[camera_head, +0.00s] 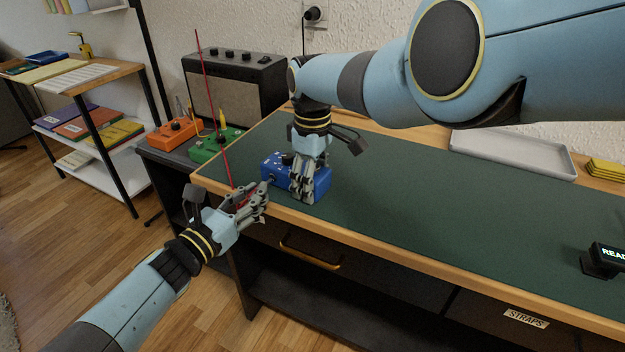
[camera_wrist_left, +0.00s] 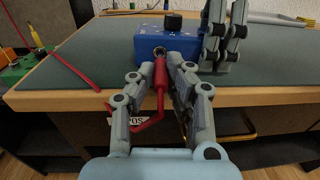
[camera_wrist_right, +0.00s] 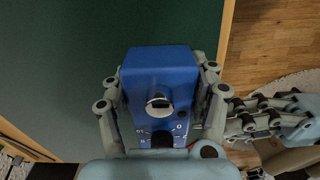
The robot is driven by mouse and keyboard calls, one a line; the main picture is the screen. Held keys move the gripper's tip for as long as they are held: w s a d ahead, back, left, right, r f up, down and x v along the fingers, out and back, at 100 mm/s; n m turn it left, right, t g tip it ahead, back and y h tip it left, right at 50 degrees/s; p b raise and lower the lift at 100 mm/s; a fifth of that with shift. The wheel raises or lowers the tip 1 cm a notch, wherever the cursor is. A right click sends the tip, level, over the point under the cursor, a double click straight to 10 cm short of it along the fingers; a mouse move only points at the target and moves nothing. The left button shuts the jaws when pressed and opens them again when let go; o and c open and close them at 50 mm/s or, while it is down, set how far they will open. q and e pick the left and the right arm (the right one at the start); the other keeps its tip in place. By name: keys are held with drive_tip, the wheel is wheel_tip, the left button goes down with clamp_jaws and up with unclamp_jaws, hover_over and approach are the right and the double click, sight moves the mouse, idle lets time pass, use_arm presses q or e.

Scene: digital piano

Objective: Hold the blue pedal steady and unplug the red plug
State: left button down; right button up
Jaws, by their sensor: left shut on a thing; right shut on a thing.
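The blue pedal (camera_head: 321,183) sits on the green mat near the table's front left edge; it also shows in the left wrist view (camera_wrist_left: 150,42) and the right wrist view (camera_wrist_right: 160,65). My right gripper (camera_head: 304,190) reaches down from above and is shut on the pedal, its fingers along two opposite sides. The red plug (camera_wrist_left: 160,73) lies between the fingers of my left gripper (camera_head: 262,192), which is shut on it just off the table edge. The plug points at the pedal's side jack (camera_wrist_left: 159,51); I cannot tell whether its tip is inside.
A red cable (camera_head: 208,95) rises past the left gripper. An orange pedal (camera_head: 172,134) and a green pedal (camera_head: 212,146) stand on a side shelf by the amplifier (camera_head: 233,85). A grey tray (camera_head: 512,157) lies at the back right. The mat's middle (camera_head: 430,205) is clear.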

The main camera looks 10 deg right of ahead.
use_arm(q)
drive_tip(key=shift+a, duration=0.1)
drive_tip(key=shift+v, duration=2.4)
use_arm(e)
drive_tip(key=o, duration=1.7)
drive_tip(key=shift+c, duration=0.2)
use_arm(q)
drive_tip(key=shift+r, duration=0.15)
use_arm(e)
drive_tip(key=shift+r, duration=0.1)
wheel_tip(320, 180, up, 6)
drive_tip(key=p, duration=0.5)
use_arm(q)
wheel_tip(320, 180, up, 6)
drive_tip(key=shift+w+f, duration=0.1)
drive_tip(key=shift+w, duration=0.05)
